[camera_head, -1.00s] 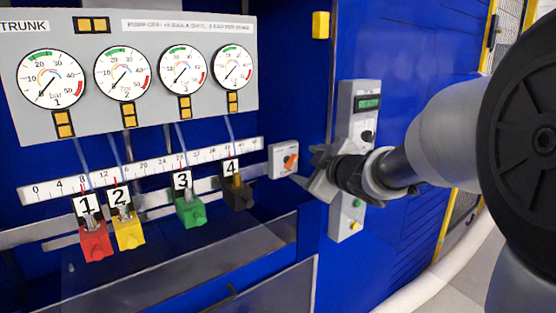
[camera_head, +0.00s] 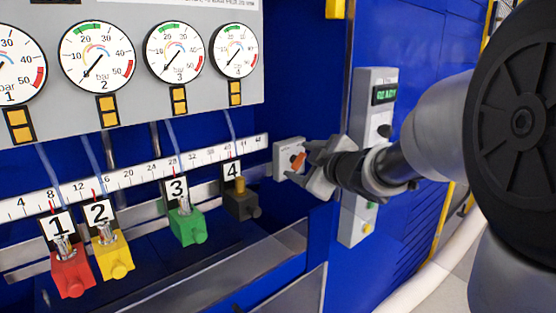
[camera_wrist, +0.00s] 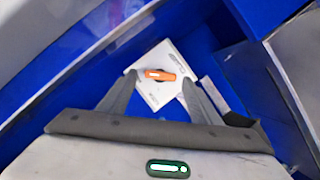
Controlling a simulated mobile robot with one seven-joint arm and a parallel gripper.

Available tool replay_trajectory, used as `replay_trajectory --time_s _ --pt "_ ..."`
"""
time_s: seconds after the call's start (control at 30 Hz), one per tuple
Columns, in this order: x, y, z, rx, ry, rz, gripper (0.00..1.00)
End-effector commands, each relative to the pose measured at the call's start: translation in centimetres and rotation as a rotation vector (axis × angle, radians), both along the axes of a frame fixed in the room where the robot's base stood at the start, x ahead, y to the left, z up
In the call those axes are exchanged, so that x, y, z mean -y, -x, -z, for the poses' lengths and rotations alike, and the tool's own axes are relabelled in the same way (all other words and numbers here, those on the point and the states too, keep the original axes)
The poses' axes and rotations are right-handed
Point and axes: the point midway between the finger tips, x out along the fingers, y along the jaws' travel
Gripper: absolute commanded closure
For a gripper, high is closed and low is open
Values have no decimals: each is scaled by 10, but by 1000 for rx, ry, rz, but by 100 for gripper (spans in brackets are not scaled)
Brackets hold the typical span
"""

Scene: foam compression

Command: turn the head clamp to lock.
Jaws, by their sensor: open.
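The clamp knob is an orange lever (camera_head: 298,161) on a small light-grey plate (camera_head: 283,159) fixed to the blue wall, right of the numbered scale. In the wrist view the lever (camera_wrist: 160,74) lies roughly crosswise on its tilted white plate (camera_wrist: 157,95); the plate's print is too blurred to read. My gripper (camera_head: 308,168) is open and points at the plate from the right, close to the lever. In the wrist view my two fingers (camera_wrist: 160,84) stand on either side of the lever, with nothing held between them. I cannot tell whether a fingertip touches the plate.
A grey control panel (camera_head: 354,215) with a green display stands behind my gripper. Left are the pressure gauges (camera_head: 97,57), the scale rail (camera_head: 150,174), and the numbered red (camera_head: 72,273), yellow (camera_head: 114,258), green (camera_head: 187,227) and dark (camera_head: 241,205) blocks. A metal ledge (camera_head: 225,282) runs below.

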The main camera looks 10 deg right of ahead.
Motion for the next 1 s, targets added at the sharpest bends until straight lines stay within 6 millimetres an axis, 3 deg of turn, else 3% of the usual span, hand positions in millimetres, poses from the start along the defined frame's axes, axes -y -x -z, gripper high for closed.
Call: replay_trajectory --time_s 0.3,0.57,1.0 --pt "1 0 0 0 0 0 42" --pt "0 0 0 0 0 0 83" --pt "-1 1 8 59 83 0 83"
